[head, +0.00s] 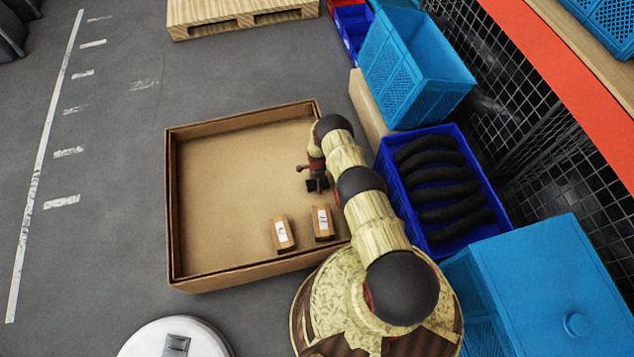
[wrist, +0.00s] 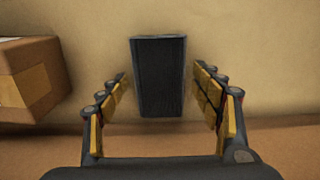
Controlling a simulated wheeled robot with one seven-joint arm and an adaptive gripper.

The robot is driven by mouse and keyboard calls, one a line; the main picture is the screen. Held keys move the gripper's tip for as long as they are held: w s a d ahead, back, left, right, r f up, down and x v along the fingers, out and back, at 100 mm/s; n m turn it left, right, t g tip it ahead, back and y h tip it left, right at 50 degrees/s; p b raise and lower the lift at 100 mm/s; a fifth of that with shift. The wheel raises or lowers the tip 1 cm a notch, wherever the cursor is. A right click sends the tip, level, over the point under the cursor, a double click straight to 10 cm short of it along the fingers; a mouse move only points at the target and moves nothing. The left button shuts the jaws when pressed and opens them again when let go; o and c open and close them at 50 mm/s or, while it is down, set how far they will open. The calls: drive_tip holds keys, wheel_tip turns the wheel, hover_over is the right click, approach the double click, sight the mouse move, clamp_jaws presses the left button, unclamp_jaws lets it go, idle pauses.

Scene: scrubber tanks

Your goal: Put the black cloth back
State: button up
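The black cloth (wrist: 158,75) looks like a dark, upright rectangular block in the wrist view. It lies between the two fingers of my gripper (wrist: 160,88), which are spread with a gap on each side of it. In the head view my gripper (head: 318,184) is low inside the right part of a large open cardboard box (head: 215,270). A small dark patch at the fingertips there seems to be the cloth, mostly hidden by the gripper.
Two small brown cartons with white labels, one left (head: 282,234) and one right (head: 322,222), stand near the box's front wall. A blue crate (head: 387,205) of black curved items stands right of the box. The box's left half is clear.

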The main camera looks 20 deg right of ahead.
idle(0.3)
